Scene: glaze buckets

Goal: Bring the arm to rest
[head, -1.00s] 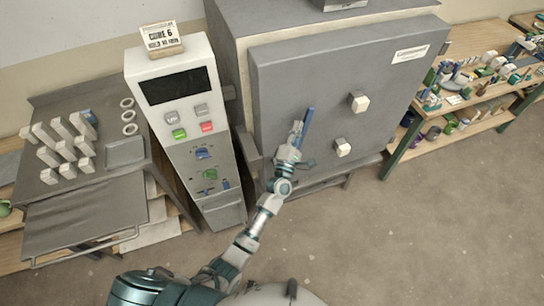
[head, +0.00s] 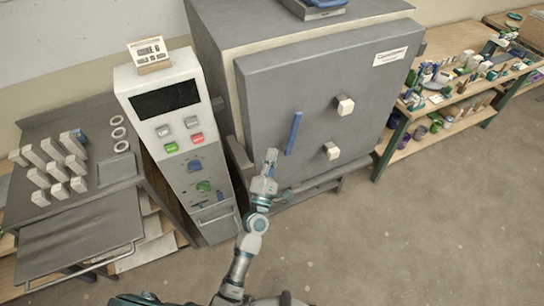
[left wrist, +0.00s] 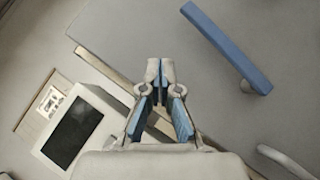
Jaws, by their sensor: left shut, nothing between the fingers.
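My left gripper (head: 270,160) is shut and empty in front of the grey kiln door (head: 320,100). In the head view it is just left of and below the blue door handle (head: 294,133), apart from it. In the left wrist view the closed fingers (left wrist: 160,72) show in the middle, and the blue handle (left wrist: 228,48) lies at the upper right, clear of them. The door looks closed against the kiln body (head: 215,60). My right gripper is not in view.
The white control panel (head: 165,98) stands left of the kiln. A grey bench (head: 75,235) with several pale blocks is at far left. A wooden shelf (head: 395,155) with small items stands at right. Two pale knobs (head: 345,105) stick out of the door. The floor at lower right is clear.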

